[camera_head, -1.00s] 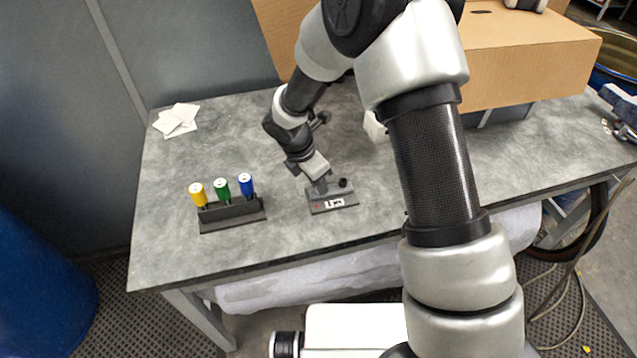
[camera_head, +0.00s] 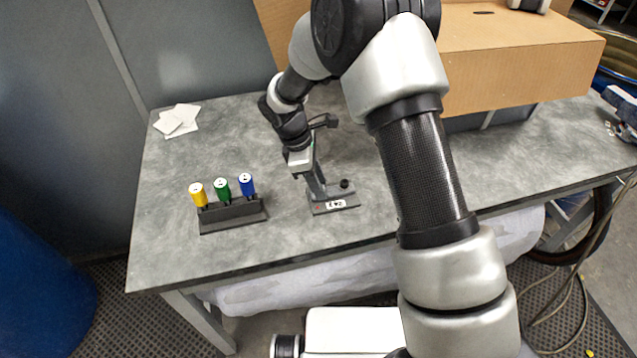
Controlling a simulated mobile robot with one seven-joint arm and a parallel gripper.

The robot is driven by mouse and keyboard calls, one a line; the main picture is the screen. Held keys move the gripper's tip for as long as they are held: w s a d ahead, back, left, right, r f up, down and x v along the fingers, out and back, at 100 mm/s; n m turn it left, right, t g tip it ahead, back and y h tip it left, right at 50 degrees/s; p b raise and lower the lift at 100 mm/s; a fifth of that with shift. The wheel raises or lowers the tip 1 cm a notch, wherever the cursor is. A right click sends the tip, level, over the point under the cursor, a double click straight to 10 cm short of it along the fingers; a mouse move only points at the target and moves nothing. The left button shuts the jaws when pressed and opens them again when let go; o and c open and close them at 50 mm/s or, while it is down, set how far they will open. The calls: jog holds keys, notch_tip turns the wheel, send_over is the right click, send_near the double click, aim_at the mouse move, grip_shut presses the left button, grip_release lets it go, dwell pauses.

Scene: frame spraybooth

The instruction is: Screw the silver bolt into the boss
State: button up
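A small dark grey fixture plate (camera_head: 344,204) with a white label sits near the table's front edge, right of the screwdriver rack. A short black round post (camera_head: 345,183), possibly the boss, stands on it toward the right. My gripper (camera_head: 306,180) points down at the plate's left end, behind and left of the black post. A grey slanted part there meets the plate; I cannot tell whether it is a finger or part of the fixture. The silver bolt cannot be made out. Whether the fingers are open or shut is too small to tell.
A dark rack (camera_head: 233,214) holds yellow (camera_head: 198,194), green (camera_head: 222,189) and blue (camera_head: 246,185) handled tools, left of the fixture. White sheets (camera_head: 178,120) lie at the back left. A cardboard box (camera_head: 520,65) stands at the back right. The table (camera_head: 165,235) is clear at front left.

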jog(key=shift+o, duration=0.4)
jog(key=shift+r, duration=0.1)
jog(key=shift+a+r, duration=0.1)
jog(key=shift+r, duration=0.15)
jog(key=v, duration=1.6)
jog(key=s+d+r+m+t, duration=0.1)
jog(key=s+d+r+m, duration=0.25)
jog(key=d+r, duration=0.4)
jog(key=s+d+r+m+t+y, duration=0.1)
jog(key=s+d+r+m, duration=0.3)
jog(key=s, duration=0.6)
jog(key=s+d+r+m+t+y+p, duration=0.1)
jog(key=s+d+r+m+t+y, duration=0.1)
jog(key=s+d+m, duration=0.6)
notch_tip(320, 180, up, 2)
jog(key=shift+s+d+r+m+t+p, duration=0.2)
jog(key=shift+s+m+t+p, duration=0.1)
jog(key=shift+s+m+t, duration=0.75)
jog(key=shift+w+g, duration=0.2)
jog(key=shift+g, duration=0.05)
